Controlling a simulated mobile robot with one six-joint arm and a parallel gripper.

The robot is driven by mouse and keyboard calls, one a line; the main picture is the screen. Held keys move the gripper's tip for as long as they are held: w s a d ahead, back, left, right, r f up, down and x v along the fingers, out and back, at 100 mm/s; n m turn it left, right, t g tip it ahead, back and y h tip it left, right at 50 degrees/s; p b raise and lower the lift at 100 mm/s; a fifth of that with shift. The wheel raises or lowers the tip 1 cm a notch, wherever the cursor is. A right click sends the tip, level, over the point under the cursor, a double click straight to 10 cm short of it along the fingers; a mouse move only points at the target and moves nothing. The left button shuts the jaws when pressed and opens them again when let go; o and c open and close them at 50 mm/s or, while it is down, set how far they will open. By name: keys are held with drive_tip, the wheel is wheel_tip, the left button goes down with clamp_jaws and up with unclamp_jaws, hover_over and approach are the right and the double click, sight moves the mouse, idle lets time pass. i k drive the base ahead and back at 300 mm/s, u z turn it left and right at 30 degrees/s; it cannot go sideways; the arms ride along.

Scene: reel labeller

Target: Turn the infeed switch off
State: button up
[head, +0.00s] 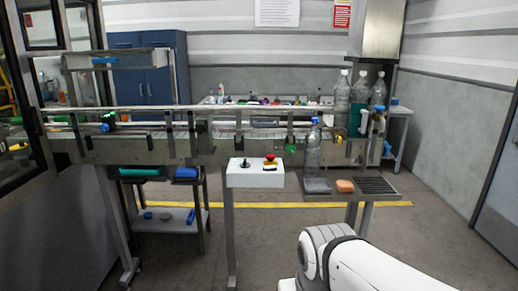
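A white control box (255,179) stands on a grey post in front of the conveyor, near the middle of the head view. A small black switch (246,163) sits on the left of its top; whether it is the infeed switch, and its setting, I cannot tell. A red button (269,157) with yellow below it sits on the right of the top. My white arm shows at the bottom right, in front of and below the box. My gripper is out of view.
The conveyor (220,150) runs across behind the box. A low shelf cart (176,217) stands at left. Floor below the box looks clear.

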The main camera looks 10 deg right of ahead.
sight(244, 164)
drive_tip(key=z, duration=0.35)
drive_tip(key=i, duration=1.4)
drive_tip(key=u, duration=0.6)
